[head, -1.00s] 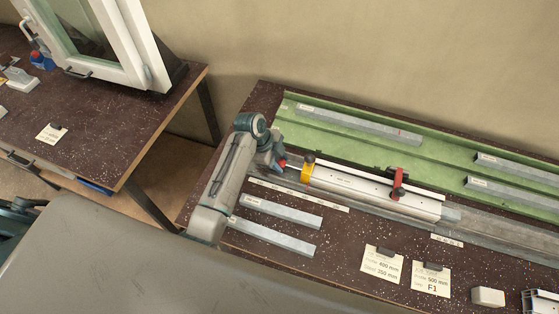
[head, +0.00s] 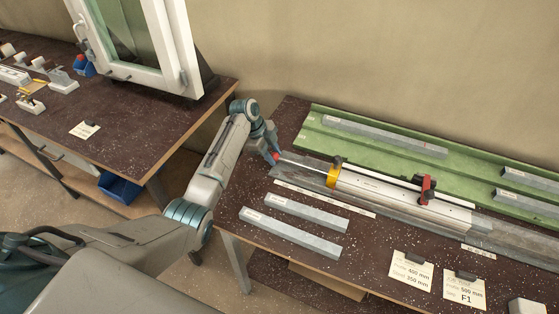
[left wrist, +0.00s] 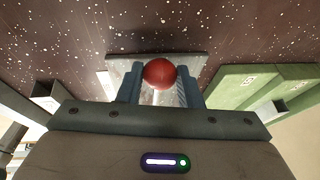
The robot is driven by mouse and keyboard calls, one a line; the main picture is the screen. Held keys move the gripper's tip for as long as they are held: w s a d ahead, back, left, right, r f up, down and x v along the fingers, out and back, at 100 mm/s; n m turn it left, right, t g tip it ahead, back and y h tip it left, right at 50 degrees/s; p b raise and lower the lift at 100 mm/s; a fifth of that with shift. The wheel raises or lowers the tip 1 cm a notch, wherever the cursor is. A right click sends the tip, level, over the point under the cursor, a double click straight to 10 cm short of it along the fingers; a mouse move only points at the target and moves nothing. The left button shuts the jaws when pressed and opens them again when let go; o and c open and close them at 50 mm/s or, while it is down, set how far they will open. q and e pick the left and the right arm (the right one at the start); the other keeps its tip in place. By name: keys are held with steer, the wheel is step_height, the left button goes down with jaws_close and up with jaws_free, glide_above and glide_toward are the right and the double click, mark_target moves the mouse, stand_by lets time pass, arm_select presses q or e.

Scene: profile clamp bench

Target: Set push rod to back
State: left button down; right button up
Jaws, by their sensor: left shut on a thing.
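The push rod (head: 302,165) is a thin light rod that sticks out to the left of the profile clamp. Its red ball knob (left wrist: 160,73) sits between the two fingers of my left gripper (left wrist: 160,88) in the left wrist view. My left gripper (head: 272,156) is shut on this knob, at the left end of the bench in the head view. The clamp has a yellow end piece (head: 333,172), a long silver-white body (head: 385,196) and a red-and-black clamp part (head: 427,190) across it. My right gripper is not in view.
A green tray (head: 375,152) with grey bars lies behind the clamp. Two grey bars (head: 290,232) lie in front, beside a marked strip (head: 325,199). Two cards (head: 411,268) stand near the front right. A second table with a window frame (head: 135,45) is at the left.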

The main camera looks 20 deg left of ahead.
arm_select(q)
steer(key=shift+a, duration=0.1)
steer(key=c, duration=1.4)
jaws_free()
steer(key=shift+o, duration=0.5)
steer(key=shift+a, duration=0.15)
steer(key=b+v, duration=0.3)
steer(key=v, duration=0.8)
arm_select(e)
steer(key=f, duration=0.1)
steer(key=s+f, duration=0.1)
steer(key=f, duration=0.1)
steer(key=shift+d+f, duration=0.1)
arm_select(q)
steer(key=shift+s, duration=0.1)
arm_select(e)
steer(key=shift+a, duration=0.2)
